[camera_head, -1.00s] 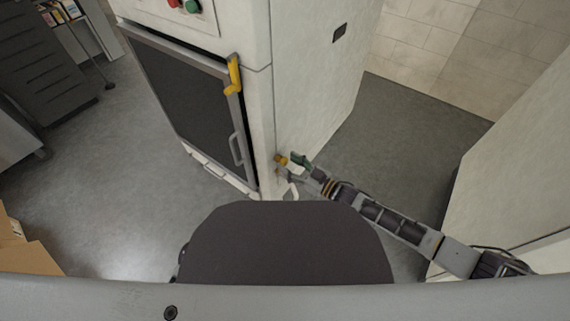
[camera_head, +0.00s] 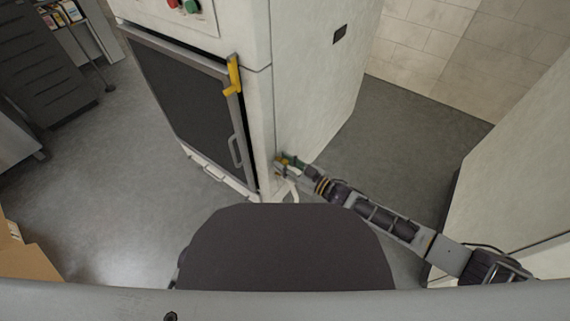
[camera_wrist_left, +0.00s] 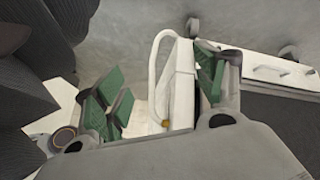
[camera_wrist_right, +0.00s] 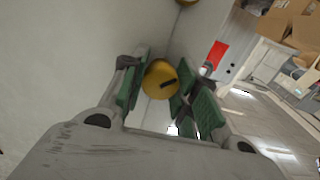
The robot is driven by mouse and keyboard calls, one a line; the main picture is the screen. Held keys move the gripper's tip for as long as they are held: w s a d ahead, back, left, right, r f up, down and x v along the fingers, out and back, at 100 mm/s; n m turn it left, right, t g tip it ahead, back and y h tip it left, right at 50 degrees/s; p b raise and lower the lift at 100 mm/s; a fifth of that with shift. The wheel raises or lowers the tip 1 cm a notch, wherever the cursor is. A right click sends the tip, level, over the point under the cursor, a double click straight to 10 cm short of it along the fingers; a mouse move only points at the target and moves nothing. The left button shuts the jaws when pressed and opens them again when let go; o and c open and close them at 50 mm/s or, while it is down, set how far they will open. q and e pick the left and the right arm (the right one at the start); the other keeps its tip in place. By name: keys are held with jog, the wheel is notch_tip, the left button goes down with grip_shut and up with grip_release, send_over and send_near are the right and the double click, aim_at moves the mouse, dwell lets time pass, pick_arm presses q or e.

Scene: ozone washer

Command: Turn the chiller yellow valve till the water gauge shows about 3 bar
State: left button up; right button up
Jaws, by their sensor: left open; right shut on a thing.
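The yellow valve knob (camera_wrist_right: 160,79) has a dark slot mark and sits between the green-padded fingers of my right gripper (camera_wrist_right: 158,88). In the head view my right gripper (camera_head: 284,162) is at the lower side of the white machine (camera_head: 310,90), shut on the valve, which is mostly covered there. My left gripper (camera_wrist_left: 158,82) is open, with a white hose (camera_wrist_left: 160,70) visible between its fingers; I cannot tell how far off the hose is. The left gripper does not show in the head view. I see no water gauge with a readable dial.
The machine has a dark-panelled door (camera_head: 180,95) with a yellow handle (camera_head: 234,75). A pale cabinet (camera_head: 520,170) stands at the right. A cardboard box (camera_head: 25,258) is at the lower left.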

pick_arm(q)
jog(key=shift+r, duration=0.2)
pick_arm(e)
jog(key=shift+c, duration=0.2)
jog(key=shift+n+p, duration=0.75)
jog(key=shift+n, duration=0.75)
pick_arm(q)
jog(key=shift+a+r+g+p, duration=0.15)
jog(key=shift+r+p, duration=0.05)
jog(key=shift+r, duration=0.6)
jog(key=shift+a+r+g+p, duration=0.15)
jog(key=shift+r+p, duration=0.05)
jog(key=shift+r, duration=0.55)
pick_arm(e)
jog(key=shift+n, duration=0.8)
jog(key=o, duration=1)
jog(key=shift+o, duration=0.2)
jog(key=shift+s, duration=0.1)
jog(key=v, duration=1.2)
